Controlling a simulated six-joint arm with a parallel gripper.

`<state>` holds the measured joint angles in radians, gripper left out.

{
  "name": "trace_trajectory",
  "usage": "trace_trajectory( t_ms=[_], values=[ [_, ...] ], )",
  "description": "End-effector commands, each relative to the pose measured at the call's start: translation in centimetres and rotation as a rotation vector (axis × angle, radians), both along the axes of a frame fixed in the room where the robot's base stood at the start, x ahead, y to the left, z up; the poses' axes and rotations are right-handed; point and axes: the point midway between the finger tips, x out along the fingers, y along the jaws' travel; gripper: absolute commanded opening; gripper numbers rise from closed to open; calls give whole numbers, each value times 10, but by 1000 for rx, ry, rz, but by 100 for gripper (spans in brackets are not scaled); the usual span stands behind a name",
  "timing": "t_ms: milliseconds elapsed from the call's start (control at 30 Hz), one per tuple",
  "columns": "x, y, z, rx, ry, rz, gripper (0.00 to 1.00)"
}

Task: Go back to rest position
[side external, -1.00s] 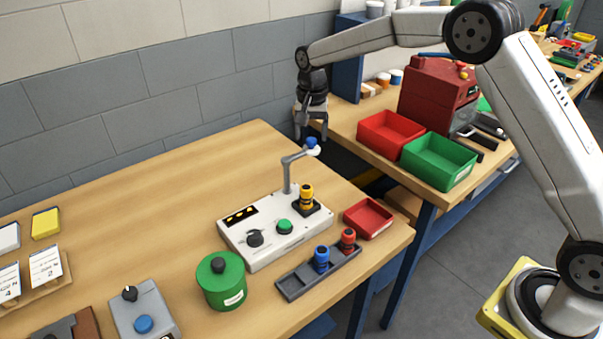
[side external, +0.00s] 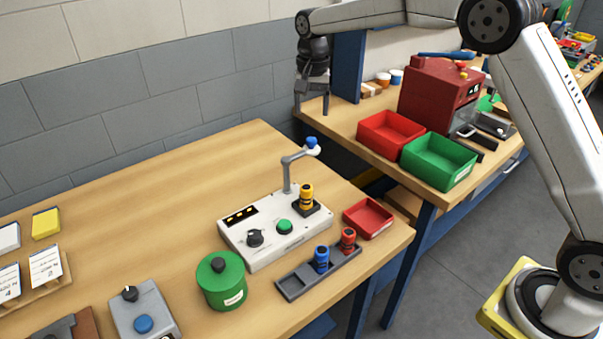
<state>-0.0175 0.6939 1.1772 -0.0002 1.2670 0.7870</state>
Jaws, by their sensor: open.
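My gripper (side external: 311,106) hangs in the upper middle of the side view, fingers pointing down. It is open, with nothing seen between its fingers. It appears above the far end of the wooden table, up and behind the white machine (side external: 262,240) with a black knob, a green button and a bent grey post. A yellow and black piece (side external: 306,196) stands upright on the machine's dark pad. A grey tray (side external: 295,287) in front of it holds a blue piece (side external: 321,258) and a red piece (side external: 348,240).
A small red tray (side external: 368,216) sits at the table's right edge. A green canister (side external: 221,282) and a grey control box (side external: 144,312) stand in front. The second bench holds a red bin (side external: 390,133), a green bin (side external: 438,161) and a red machine (side external: 433,90).

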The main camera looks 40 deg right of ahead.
Motion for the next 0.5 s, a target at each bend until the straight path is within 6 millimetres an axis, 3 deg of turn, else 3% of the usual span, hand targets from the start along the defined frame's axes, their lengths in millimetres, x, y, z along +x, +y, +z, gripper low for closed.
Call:
trace_trajectory(
  t_ms=[267, 500],
  values=[
    [-11, -1, -4, 0, -13, 44, 73],
    [-40, -3, -16, -3, -44, 151, 73]
  ],
)
